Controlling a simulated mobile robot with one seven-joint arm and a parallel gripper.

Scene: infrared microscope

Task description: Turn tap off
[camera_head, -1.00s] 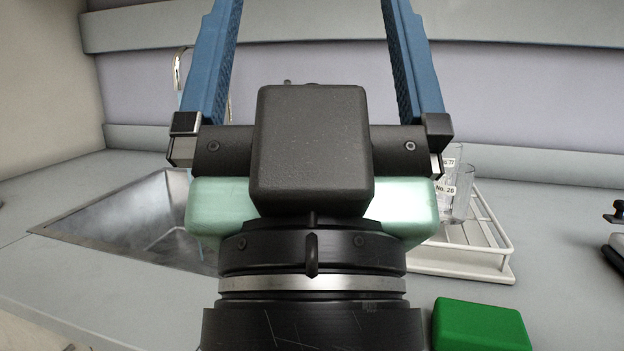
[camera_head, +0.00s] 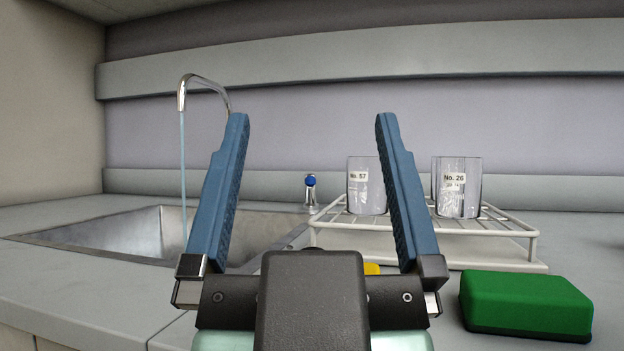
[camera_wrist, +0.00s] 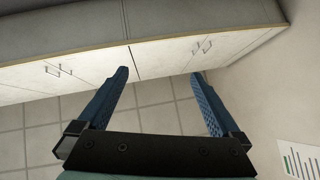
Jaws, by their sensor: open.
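A curved metal faucet (camera_head: 205,83) stands behind the sink at the left in the head view, and a thin stream of water (camera_head: 183,170) falls from its spout. A small tap handle with a blue top (camera_head: 310,186) stands behind the sink's right side, between my fingers in the picture. My gripper (camera_head: 311,118) is open and empty, its two blue fingers pointing up in the head view. It appears nearer than the sink and tap, touching neither. In the wrist view my gripper (camera_wrist: 160,75) shows cabinet fronts and floor between and beyond its fingers.
The metal sink (camera_head: 120,232) is set in the grey counter. A white wire rack (camera_head: 470,228) with labelled glass beakers (camera_head: 457,187) stands to the right of the handle. A green block (camera_head: 526,303) lies at the front right. White cabinets (camera_wrist: 165,55) show below the counter edge.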

